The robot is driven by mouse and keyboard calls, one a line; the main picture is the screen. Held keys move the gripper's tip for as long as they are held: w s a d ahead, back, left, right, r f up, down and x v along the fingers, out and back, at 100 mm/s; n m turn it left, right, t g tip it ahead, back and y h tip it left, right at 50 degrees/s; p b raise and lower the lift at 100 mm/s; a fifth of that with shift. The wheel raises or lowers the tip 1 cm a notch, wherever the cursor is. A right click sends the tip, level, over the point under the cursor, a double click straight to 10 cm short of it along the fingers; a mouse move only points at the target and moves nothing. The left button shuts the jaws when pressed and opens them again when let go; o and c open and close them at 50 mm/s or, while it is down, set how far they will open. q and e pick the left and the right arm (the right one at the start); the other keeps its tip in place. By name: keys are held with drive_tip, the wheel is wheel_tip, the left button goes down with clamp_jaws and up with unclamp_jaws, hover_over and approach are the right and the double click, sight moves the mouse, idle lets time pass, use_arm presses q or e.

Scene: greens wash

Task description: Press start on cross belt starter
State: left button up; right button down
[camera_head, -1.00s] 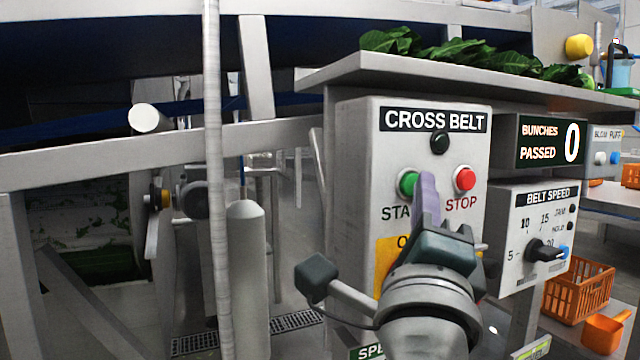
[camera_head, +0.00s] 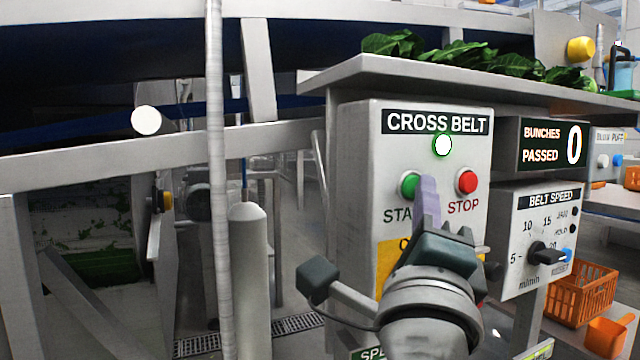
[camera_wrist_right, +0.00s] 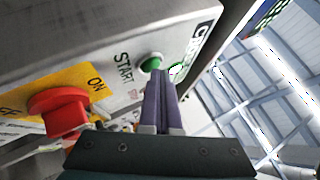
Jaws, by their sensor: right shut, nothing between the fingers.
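The cross belt starter (camera_head: 350,200) is a grey box labelled CROSS BELT. Its round lamp (camera_head: 443,145) is lit white with a green rim. The green start button (camera_head: 410,185) is at the left and the red stop button (camera_head: 467,182) at the right. My right gripper (camera_head: 427,185) is shut and empty, its purple fingertips close beside the green button. In the right wrist view the fingertips (camera_wrist_right: 160,80) are at the start button (camera_wrist_right: 151,65); I cannot tell whether they touch it. My left gripper is not in view.
A red knob (camera_wrist_right: 60,112) on a yellow ON plate sits below the start button. A belt speed box (camera_head: 522,240) and a bunches counter (camera_head: 525,128) reading 0 stand to the right. A shelf (camera_head: 400,75) with greens overhangs the starter.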

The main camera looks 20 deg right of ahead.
drive_tip(key=shift+s, duration=0.65)
drive_tip(key=shift+p, duration=0.3)
drive_tip(key=s, duration=0.1)
drive_tip(key=s+p, duration=0.1)
drive_tip(key=s, duration=0.3)
drive_tip(key=shift+d+p, duration=0.25)
drive_tip(key=shift+p, duration=0.15)
